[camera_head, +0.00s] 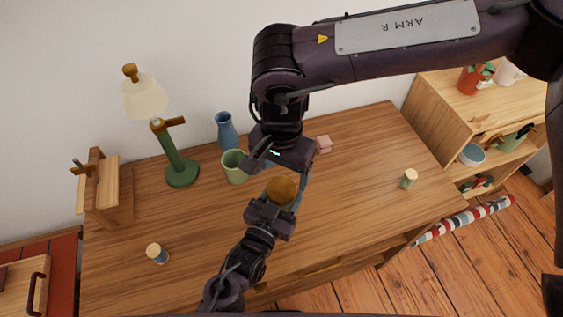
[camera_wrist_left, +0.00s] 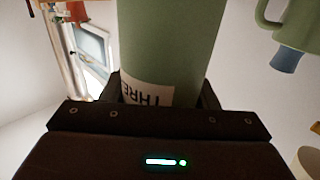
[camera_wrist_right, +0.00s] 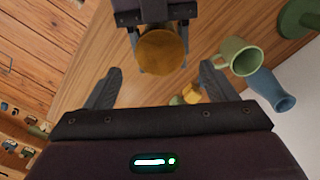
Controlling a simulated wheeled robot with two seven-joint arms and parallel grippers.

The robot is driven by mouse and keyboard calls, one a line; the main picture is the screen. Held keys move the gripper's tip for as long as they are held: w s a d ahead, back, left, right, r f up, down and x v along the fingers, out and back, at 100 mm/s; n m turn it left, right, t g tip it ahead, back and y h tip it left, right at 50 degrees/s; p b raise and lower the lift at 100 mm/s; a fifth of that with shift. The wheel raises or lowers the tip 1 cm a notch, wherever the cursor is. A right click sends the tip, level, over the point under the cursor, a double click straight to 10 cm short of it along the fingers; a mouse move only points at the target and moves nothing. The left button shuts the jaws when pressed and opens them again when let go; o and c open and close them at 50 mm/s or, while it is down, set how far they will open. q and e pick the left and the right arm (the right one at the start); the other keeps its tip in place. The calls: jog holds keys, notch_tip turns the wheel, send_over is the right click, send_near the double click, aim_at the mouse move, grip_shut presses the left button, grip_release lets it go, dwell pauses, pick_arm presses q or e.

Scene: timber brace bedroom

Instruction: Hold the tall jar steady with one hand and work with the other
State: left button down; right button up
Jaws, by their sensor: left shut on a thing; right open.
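The tall jar is green with a white lettered label in the left wrist view (camera_wrist_left: 165,45). Its round amber-brown lid (camera_head: 281,189) shows from above in the head view and also in the right wrist view (camera_wrist_right: 161,52). My left gripper (camera_head: 270,208) is shut on the jar's body from the near side. My right gripper (camera_head: 277,176) is open, pointing down above the lid, and its fingers (camera_wrist_right: 158,82) hold nothing. The lid is on the jar. The jar's base is hidden, so I cannot tell whether it touches the desk.
A green mug (camera_head: 234,168) and blue vase (camera_head: 227,131) stand just left of the jar, behind it. A green lamp (camera_head: 181,172) is farther left. Small stoppered jars stand at left (camera_head: 157,254) and right (camera_head: 408,179). A pink block (camera_head: 323,144) lies behind. The desk's right side is largely clear.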

aim_at(282, 188)
notch_tip(282, 188, down, 6)
jog(key=shift+r, duration=0.1)
dwell(0.4)
jog(key=c, duration=1)
jog(key=m, duration=0.3)
jog(key=shift+m, duration=0.4)
jog(key=m, duration=0.6)
